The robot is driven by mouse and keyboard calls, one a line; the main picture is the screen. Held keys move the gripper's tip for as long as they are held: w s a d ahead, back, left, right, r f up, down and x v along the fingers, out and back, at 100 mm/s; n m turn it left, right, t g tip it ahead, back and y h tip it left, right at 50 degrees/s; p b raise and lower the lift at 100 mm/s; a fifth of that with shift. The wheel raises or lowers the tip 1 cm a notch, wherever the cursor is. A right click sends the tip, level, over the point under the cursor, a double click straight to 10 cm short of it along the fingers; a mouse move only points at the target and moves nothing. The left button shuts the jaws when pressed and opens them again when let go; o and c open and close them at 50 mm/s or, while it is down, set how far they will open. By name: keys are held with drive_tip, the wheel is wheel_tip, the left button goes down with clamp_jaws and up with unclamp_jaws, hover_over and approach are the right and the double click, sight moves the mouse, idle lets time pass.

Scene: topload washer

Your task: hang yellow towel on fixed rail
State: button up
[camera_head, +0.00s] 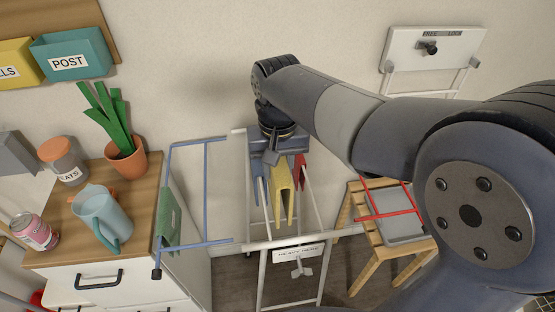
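The yellow towel (283,190) hangs folded over the middle of a drying rack (258,246), its two ends pointing down. My gripper (271,157) points downward just above and left of the towel's top, between it and a blue piece. Its fingertips are small and dark, so I cannot tell whether they are open or touch the towel. A blue cloth-like piece (257,180) is left of the towel and a red one (300,172) is right of it. Which bar is the fixed rail is unclear, as my arm and the towel cover part of the rack.
A blue wing frame (204,143) stands left of the rack, and a red frame (392,215) lies over a wooden stool (372,272) at right. A cabinet (105,262) with a jug (100,215) and plant (122,150) is at left. A white wall panel (452,45) is at upper right.

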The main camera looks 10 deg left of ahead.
drive_tip(key=w+d+b, duration=0.2)
drive_tip(key=d, duration=0.7)
wheel_tip(320, 180, down, 16)
drive_tip(key=b, duration=0.9)
drive_tip(key=shift+w+a+r+b, duration=0.15)
drive_tip(key=shift+a+r+b, duration=0.1)
drive_tip(key=shift+b, duration=0.1)
idle(0.4)
drive_tip(key=shift+f, duration=0.1)
drive_tip(key=o, duration=1.1)
wheel_tip(320, 180, up, 11)
drive_tip(key=shift+f+p, duration=0.1)
drive_tip(key=shift+p, duration=0.5)
